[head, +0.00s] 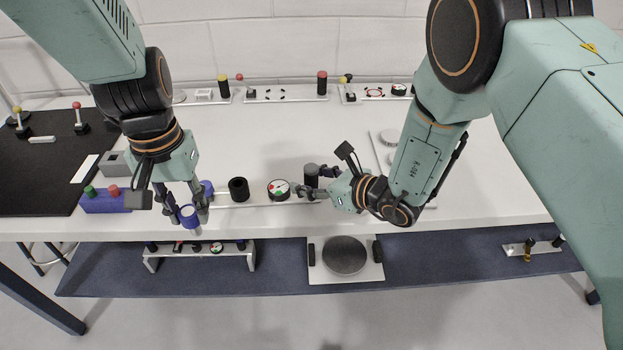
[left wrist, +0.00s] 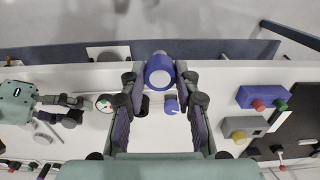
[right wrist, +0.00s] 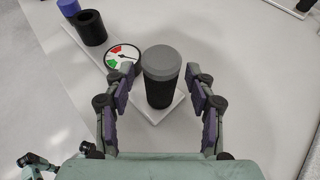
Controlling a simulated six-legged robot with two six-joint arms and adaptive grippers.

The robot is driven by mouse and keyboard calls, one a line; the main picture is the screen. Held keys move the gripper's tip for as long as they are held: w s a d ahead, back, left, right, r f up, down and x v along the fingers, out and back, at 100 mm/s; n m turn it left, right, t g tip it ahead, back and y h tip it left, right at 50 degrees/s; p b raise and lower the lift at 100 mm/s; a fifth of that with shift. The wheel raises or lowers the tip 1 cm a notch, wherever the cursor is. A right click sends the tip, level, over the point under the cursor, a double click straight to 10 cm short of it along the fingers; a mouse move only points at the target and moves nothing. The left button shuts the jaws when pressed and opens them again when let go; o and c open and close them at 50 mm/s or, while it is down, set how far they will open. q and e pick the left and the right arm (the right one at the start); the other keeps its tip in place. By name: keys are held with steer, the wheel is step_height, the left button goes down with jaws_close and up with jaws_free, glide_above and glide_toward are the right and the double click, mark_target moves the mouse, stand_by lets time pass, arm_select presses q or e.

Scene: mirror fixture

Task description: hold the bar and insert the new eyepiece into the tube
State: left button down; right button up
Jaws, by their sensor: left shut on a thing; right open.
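My left gripper (head: 185,208) is shut on a blue eyepiece (head: 189,217), held at the table's front edge; it also shows in the left wrist view (left wrist: 159,72). The white bar (head: 258,203) lies along the front of the table. On it stand an open black tube (head: 238,190), a round dial (head: 279,190) and a dark post with a grey cap (head: 311,172). A second blue piece (head: 207,187) stands left of the tube. My right gripper (right wrist: 160,95) is open, its fingers on both sides of the post (right wrist: 160,72), with gaps visible on each side.
A blue box with green and red buttons (head: 104,201) and a grey box (head: 116,163) stand left of my left gripper, near a black mat (head: 45,185). More fixtures line the back edge. A shelf (head: 275,270) runs below. The table's middle is clear.

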arm_select(q)
steer(key=shift+d, duration=0.1)
arm_select(e)
steer(key=shift+c, duration=0.5)
steer(key=shift+c, duration=0.6)
jaws_close()
stand_by(0.6)
